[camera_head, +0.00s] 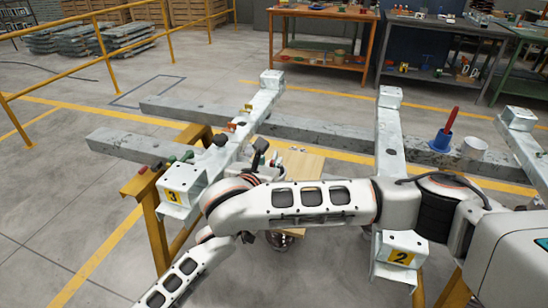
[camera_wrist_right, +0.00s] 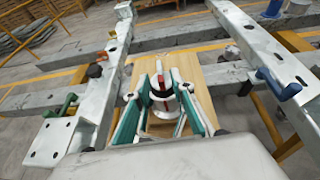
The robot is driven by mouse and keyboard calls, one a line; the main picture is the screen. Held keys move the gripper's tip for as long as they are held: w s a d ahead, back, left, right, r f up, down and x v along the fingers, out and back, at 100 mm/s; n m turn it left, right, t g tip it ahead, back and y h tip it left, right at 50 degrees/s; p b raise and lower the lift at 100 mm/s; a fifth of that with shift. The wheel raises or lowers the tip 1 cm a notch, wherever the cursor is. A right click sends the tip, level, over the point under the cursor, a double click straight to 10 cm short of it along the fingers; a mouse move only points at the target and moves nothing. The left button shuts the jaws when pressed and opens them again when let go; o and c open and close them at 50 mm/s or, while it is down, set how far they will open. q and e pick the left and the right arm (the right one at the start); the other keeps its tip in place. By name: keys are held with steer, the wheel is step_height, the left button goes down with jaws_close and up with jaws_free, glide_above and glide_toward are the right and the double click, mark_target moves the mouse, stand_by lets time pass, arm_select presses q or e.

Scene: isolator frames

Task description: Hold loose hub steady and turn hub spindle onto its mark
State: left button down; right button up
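My right gripper (camera_wrist_right: 160,92) shows in the wrist view with its two teal-padded fingers apart. A pale round hub (camera_wrist_right: 167,112) with a light rim lies between and below the fingers, over a wooden board (camera_wrist_right: 205,88). A dark upright spindle with a red part (camera_wrist_right: 156,82) stands in the gap between the fingertips; contact with it cannot be made out. In the head view my right gripper (camera_head: 262,157) is dark and partly hidden by my own arm, which also covers the hub. A white arm of mine enters at lower left; its gripper is hidden.
Grey steel beams (camera_head: 310,132) and cross rails marked 3 (camera_head: 173,196) and 2 (camera_head: 401,258) surround the board. A blue holder with a red handle (camera_head: 443,138) and a white cup (camera_head: 474,148) stand on the beam at right.

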mark_target(273, 158)
steer(key=shift+x, duration=2.95)
jaws_close()
